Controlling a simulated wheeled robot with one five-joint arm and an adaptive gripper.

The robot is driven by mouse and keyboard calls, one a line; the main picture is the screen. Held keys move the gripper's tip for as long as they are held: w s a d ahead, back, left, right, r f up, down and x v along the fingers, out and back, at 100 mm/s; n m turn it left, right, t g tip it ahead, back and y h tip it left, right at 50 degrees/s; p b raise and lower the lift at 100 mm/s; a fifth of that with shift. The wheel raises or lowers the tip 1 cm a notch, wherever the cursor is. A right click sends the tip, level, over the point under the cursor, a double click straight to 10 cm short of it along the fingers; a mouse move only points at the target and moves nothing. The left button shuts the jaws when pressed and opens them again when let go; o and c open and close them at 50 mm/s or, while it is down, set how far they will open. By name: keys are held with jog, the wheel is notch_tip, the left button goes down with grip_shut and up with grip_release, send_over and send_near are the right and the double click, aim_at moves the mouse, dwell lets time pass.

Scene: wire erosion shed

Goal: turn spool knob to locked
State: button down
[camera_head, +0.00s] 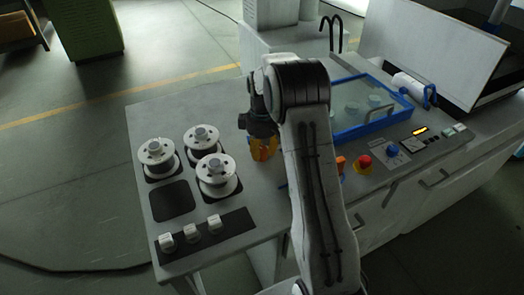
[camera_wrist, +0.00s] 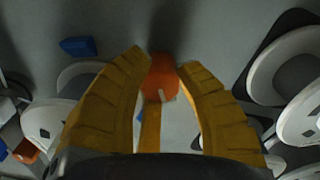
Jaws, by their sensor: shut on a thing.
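An orange knob (camera_wrist: 162,80) with a short pale mark on its face shows in the wrist view; I take it to be the spool knob. The yellow fingers of my gripper (camera_wrist: 163,64) are closed in on it from both sides, tips at its far end. In the head view my gripper (camera_head: 264,150) points down at the bench, right of the white spools, and hides the knob. I cannot read any locked marking or tell which setting the knob is at.
Several white wire spools (camera_head: 216,170) stand left of my gripper, with small white blocks (camera_head: 190,235) on a dark strip in front. To the right are a blue-framed tank (camera_head: 372,125), a red button (camera_head: 364,161) and a blue knob (camera_head: 392,150).

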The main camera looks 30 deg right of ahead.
aim_at(262, 148)
jog(key=shift+f, duration=0.1)
jog(key=c, duration=0.9)
grip_release()
jog(key=shift+o, duration=0.2)
notch_tip(262, 148, up, 12)
